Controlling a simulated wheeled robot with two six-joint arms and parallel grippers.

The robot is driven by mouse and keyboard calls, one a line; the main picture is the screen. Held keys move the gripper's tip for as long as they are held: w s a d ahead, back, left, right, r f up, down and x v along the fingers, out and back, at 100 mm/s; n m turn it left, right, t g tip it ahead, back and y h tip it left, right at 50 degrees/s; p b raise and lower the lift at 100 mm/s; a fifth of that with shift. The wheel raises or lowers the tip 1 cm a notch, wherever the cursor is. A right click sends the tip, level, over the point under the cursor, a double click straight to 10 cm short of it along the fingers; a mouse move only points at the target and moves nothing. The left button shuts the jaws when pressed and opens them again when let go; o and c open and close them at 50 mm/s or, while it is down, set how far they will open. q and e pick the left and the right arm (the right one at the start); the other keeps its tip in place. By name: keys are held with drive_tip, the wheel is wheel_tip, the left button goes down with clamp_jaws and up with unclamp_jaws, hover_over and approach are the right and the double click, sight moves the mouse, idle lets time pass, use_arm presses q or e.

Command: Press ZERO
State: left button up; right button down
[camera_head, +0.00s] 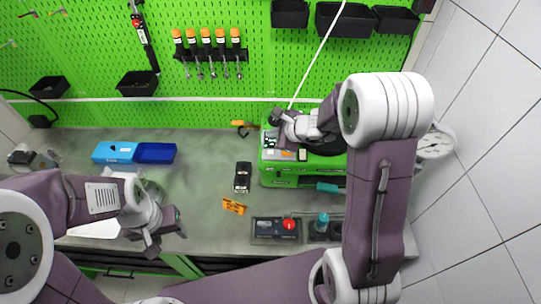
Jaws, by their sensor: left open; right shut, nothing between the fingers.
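A green test unit (265,177) stands on the bench right of centre. Its top left corner carries a small panel (269,139) with dark, white and orange parts. Labels are too small to read, so I cannot tell which part is ZERO. My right gripper (273,118) is shut and empty, over the back left of the unit near this panel. I cannot tell whether it touches anything, and the gripper and wrist hide part of the unit's top. My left gripper (167,231) is open and empty, over the left front of the bench.
A dark control box (264,228) with a red button lies at the front edge. A black handheld device (242,177) and an orange tag (234,206) lie left of the unit. The grey bench (205,165) is clear between.

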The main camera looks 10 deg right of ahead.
sight(272, 154)
wheel_tip(272, 154, down, 5)
drive_tip(key=b, duration=0.3)
drive_tip(key=shift+r, duration=0.2)
drive_tip(key=shift+f+b, duration=0.3)
drive_tip(key=shift+b, duration=0.25)
idle(1.1)
drive_tip(key=shift+f+b, duration=0.35)
drive_tip(key=shift+b, duration=0.2)
drive_tip(key=shift+f+b, duration=0.5)
drive_tip(key=shift+b, duration=0.1)
idle(0.4)
drive_tip(key=shift+r, duration=0.1)
drive_tip(key=shift+r+p, duration=0.7)
drive_tip(key=shift+r, duration=0.1)
